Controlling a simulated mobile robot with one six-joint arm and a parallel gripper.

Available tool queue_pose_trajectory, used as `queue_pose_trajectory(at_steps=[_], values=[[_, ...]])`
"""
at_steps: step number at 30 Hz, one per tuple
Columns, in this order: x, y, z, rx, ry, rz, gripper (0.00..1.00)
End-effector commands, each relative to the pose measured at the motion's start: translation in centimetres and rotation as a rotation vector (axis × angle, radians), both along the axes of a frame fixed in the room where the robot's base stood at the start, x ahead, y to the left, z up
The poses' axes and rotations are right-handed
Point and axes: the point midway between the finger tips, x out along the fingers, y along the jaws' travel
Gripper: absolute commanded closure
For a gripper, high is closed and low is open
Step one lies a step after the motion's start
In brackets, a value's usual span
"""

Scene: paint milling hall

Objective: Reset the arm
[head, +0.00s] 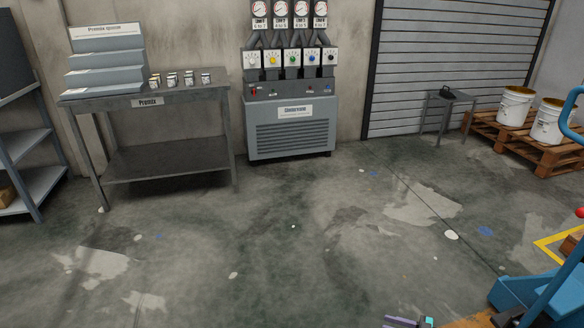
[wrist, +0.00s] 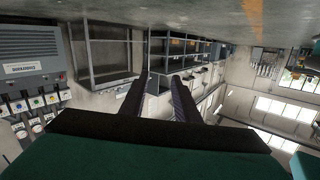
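My gripper (wrist: 159,80) shows in the wrist view as two dark fingers standing apart, with nothing between them. The wrist picture is upside down, with the floor at the top. In the head view only a small part of my gripper (head: 408,322) shows at the bottom edge, low over the floor, and the rest of it is cut off. No object touches the fingers in the wrist view.
A premix table (head: 150,102) with small cups stands at the back left beside shelves (head: 30,145). A grey gauge cabinet (head: 290,130) stands at the back wall. A pallet (head: 488,127) bears white buckets (head: 515,108). Blue equipment (head: 545,297) is lower right. The middle floor is clear.

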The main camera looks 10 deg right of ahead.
Motion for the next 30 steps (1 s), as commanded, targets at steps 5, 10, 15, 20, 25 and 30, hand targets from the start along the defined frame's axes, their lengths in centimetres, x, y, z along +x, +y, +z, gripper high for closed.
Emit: queue_pose_trajectory(at_steps=[5,10,15,20,25,30], values=[[1.3,6.4,1.3,-0.005,0.066,0.112,0.71],[1.7,12.1,1.9,-0.017,0.142,0.214,0.71],[1.4,17.7,2.6,-0.035,0.23,0.313,0.71],[0.4,22.6,3.2,-0.059,0.322,0.402,0.71],[-1.2,27.5,3.8,-0.098,0.431,0.491,0.71],[-3.5,31.9,4.5,-0.151,0.55,0.571,0.71]])
